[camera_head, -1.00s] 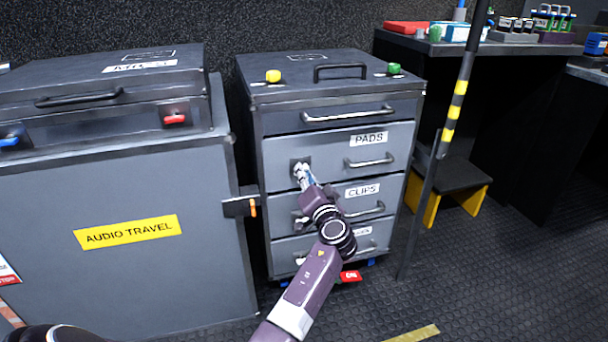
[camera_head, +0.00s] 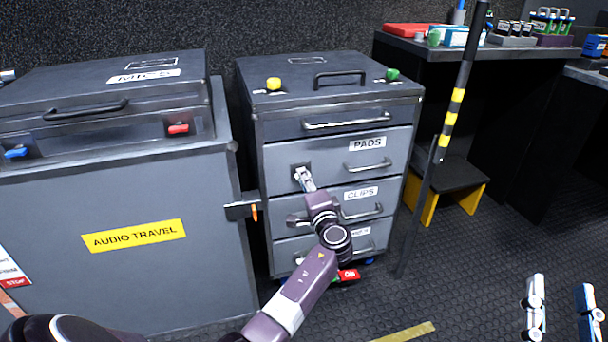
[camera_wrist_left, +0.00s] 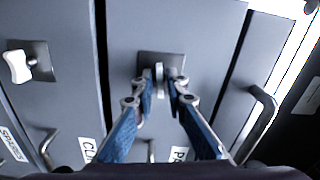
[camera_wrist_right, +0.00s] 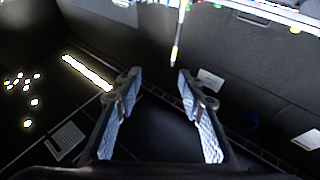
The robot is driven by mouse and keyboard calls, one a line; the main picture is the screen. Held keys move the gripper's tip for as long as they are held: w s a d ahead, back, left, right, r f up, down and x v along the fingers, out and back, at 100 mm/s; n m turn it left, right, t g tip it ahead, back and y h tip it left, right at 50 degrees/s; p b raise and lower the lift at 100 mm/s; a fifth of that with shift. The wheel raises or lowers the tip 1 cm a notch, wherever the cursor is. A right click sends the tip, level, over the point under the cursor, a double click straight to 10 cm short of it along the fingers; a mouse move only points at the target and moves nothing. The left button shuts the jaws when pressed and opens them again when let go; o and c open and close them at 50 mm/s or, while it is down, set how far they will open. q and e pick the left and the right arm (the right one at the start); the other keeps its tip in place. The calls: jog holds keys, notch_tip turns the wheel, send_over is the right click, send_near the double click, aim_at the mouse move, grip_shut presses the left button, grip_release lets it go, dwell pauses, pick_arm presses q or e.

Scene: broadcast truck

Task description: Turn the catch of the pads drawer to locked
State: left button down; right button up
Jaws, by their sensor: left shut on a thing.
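The pads drawer (camera_head: 325,160) is a grey drawer front with a PADS label and a bar handle. It is closed. Its catch (camera_wrist_left: 159,74) is a small pale lever on a dark square plate. My left gripper (camera_head: 304,178) is shut on this catch. It also shows in the left wrist view (camera_wrist_left: 160,88), with the lever between its fingertips. In that view the lever runs up and down the picture. The head view shows little of the catch behind the fingers. My right gripper (camera_head: 562,306) is open and empty, over the floor at the lower right.
The clips drawer (camera_head: 335,205) below has its own pale catch (camera_wrist_left: 20,66). The audio travel case (camera_head: 120,195) stands close on the left. A striped pole (camera_head: 440,145) and a step stool (camera_head: 461,182) stand to the right.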

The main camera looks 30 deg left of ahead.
pick_arm(q)
jog(key=shift+m+p, duration=0.5)
jog(key=shift+m, duration=0.6)
pick_arm(e)
notch_tip(320, 180, down, 7)
jog(key=w+g+h, duration=0.1)
jog(key=g, duration=0.2)
jog(key=shift+w+d+g, duration=0.15)
jog(key=shift+d+g, duration=0.15)
jog(key=shift+f, duration=0.1)
pick_arm(q)
jog(key=c, duration=2.1)
grip_release()
jog(key=v, duration=1.2)
jog(key=shift+f, duration=0.15)
